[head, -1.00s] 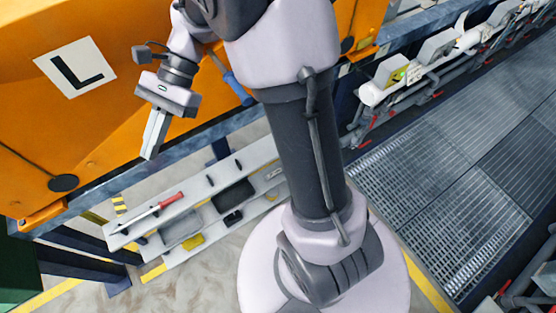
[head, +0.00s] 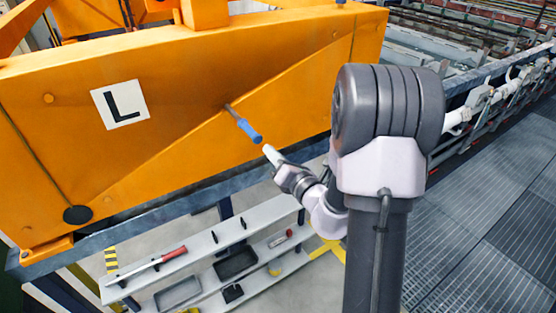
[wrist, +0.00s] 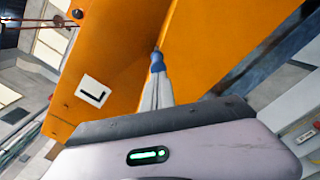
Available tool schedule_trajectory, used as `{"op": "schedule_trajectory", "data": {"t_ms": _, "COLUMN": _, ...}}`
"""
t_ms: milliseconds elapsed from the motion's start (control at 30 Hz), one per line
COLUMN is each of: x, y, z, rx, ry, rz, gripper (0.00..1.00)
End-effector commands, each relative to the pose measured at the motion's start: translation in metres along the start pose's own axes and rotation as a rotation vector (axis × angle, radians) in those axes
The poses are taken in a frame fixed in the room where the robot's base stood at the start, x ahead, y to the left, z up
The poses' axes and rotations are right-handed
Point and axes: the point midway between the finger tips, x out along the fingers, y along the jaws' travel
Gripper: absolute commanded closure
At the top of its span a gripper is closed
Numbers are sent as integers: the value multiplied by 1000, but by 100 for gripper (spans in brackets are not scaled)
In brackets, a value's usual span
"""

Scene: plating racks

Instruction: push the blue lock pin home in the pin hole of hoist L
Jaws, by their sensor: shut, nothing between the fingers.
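The orange hoist (head: 180,140) carries a white plate marked L (head: 120,104); the plate also shows in the wrist view (wrist: 94,93). The blue lock pin (head: 249,131) sticks out of the hoist's face, its grey shank entering the orange and a length of it still showing. My gripper (head: 267,150) is shut and empty, its fingertips lined up behind the pin's blue end. In the wrist view the shut fingers (wrist: 157,80) point straight at the blue pin (wrist: 157,62). The tips are at or very near the blue end; I cannot tell whether they touch. The hole itself is hidden.
A grey shelf (head: 200,246) below the hoist holds a red-handled tool (head: 150,264), a dark tray (head: 236,263) and a grey tray (head: 178,293). A grey beam (head: 190,192) runs under the hoist. Grated walkway (head: 490,200) lies clear on the right.

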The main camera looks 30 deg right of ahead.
Motion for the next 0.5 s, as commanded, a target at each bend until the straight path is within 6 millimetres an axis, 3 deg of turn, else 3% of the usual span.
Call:
{"op": "schedule_trajectory", "data": {"t_ms": 200, "x": 30, "y": 2, "z": 1, "rx": -1, "ry": 2, "rz": 3, "gripper": 100}}
{"op": "schedule_trajectory", "data": {"t_ms": 500, "x": 37, "y": 2, "z": 0, "rx": -1, "ry": 2, "rz": 3, "gripper": 100}}
